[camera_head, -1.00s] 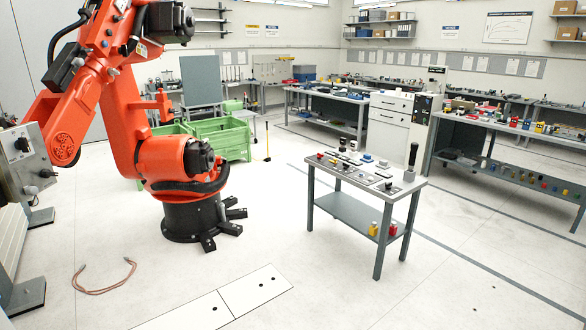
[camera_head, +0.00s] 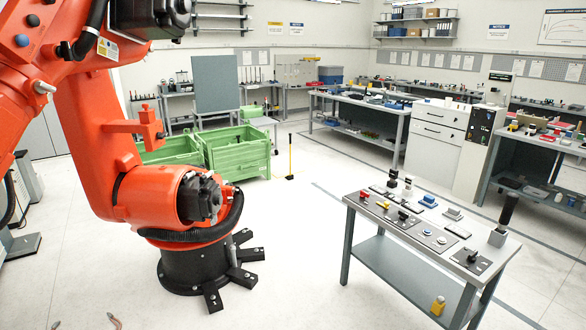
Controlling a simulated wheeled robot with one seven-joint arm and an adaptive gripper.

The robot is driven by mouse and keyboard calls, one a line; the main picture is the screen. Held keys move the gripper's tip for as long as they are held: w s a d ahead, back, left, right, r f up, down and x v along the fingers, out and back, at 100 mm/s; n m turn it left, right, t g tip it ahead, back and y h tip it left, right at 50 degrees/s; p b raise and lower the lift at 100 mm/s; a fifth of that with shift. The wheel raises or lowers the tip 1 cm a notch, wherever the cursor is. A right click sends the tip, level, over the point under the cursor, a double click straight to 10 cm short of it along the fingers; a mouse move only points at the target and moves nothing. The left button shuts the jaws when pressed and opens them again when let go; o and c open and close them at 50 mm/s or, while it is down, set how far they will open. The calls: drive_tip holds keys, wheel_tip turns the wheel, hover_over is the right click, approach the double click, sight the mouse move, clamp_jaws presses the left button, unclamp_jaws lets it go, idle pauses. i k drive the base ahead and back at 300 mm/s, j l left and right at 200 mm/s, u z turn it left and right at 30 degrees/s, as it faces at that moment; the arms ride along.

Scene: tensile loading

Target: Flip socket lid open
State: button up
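Small parts stand on a small grey table (camera_head: 384,262) at the lower right of the head view. A tall black handle on a grey block (camera_head: 503,221) stands at the table's right end.
A large orange robot arm (camera_head: 92,150) on a black base (camera_head: 203,275) fills the left. Green crates (camera_head: 236,151) stand behind it. Workbenches (camera_head: 365,103) and a white cabinet (camera_head: 437,137) line the back. Open floor (camera_head: 290,240) lies between the arm and the small table.

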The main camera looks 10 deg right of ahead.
sight(145, 105)
drive_tip(key=i+j+z, duration=0.15)
drive_tip(key=i+z, duration=0.25)
drive_tip(key=i, duration=0.15)
drive_tip(key=i+j+z, duration=0.35)
drive_tip(key=i, duration=0.25)
drive_tip(key=i+j+z, duration=0.4)
drive_tip(key=i+u, duration=0.1)
drive_tip(key=u, duration=2.3)
